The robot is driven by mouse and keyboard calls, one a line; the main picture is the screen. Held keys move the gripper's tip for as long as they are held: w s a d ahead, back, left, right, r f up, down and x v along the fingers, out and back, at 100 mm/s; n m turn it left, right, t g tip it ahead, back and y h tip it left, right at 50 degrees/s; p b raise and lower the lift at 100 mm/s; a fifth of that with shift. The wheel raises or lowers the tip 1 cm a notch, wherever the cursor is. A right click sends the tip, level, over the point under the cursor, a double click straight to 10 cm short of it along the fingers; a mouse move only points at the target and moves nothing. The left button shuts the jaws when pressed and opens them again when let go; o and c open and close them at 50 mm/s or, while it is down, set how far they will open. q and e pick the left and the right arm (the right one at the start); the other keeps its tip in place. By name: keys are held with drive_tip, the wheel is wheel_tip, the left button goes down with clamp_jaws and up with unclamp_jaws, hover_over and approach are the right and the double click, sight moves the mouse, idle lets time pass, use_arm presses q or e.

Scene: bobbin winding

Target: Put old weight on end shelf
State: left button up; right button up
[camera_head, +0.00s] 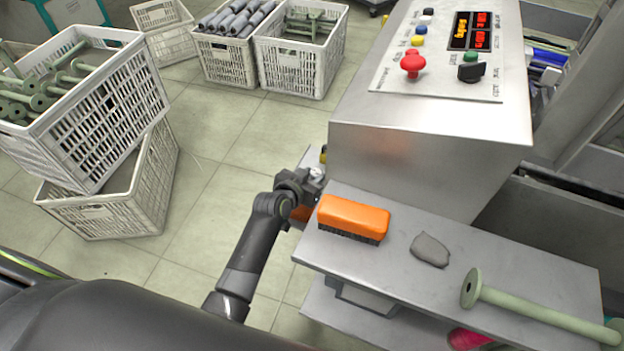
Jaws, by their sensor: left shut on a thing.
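My left gripper (312,184) is at the left edge of the machine, beside the corner of the metal end shelf (500,262). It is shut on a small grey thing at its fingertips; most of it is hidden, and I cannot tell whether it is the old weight. An orange brush (352,217) with dark bristles lies on the shelf near that corner. A flat grey lump (430,249) lies right of the brush. A pale green bobbin (530,308) lies further right. My right gripper is not in view.
The machine's control panel (440,60) with a red knob stands above the shelf. Stacked white crates (100,110) with green bobbins stand at left, more crates (300,60) at the back. Bare shelf shows between the brush, lump and bobbin. The tiled floor (215,165) is clear.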

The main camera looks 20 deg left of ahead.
use_arm(q)
drive_tip(key=shift+f, duration=0.45)
drive_tip(key=shift+f, duration=0.1)
drive_tip(key=o, duration=1)
